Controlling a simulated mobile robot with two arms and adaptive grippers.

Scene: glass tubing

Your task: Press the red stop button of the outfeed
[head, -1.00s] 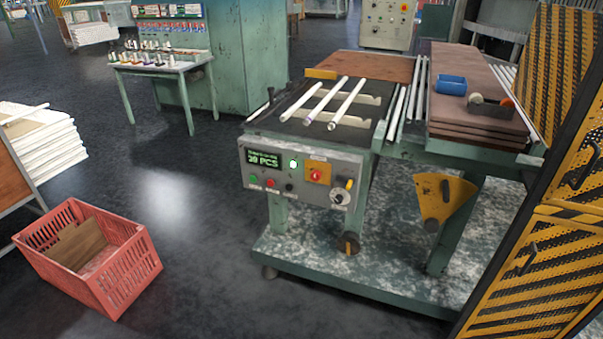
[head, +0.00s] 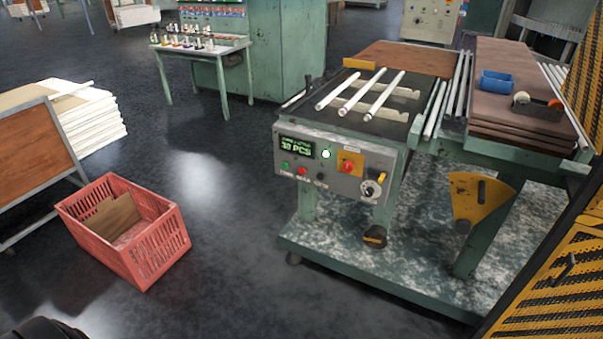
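The outfeed control panel (head: 335,168) is a grey box on the front of the green outfeed table. A small red button (head: 302,171) sits on its lower row, between a green button (head: 285,165) and a black one (head: 320,176). A larger red mushroom button (head: 348,167) stands on a yellow plate further right. The small labels are too blurred to read. Neither of my grippers is in view, and nothing covers the panel.
White glass tubes (head: 384,96) lie on the outfeed. A red crate (head: 125,235) stands on the floor at left, beside a cart with a white stack (head: 92,120). A yellow-black guard (head: 550,285) is at right. Floor in front of the panel is clear.

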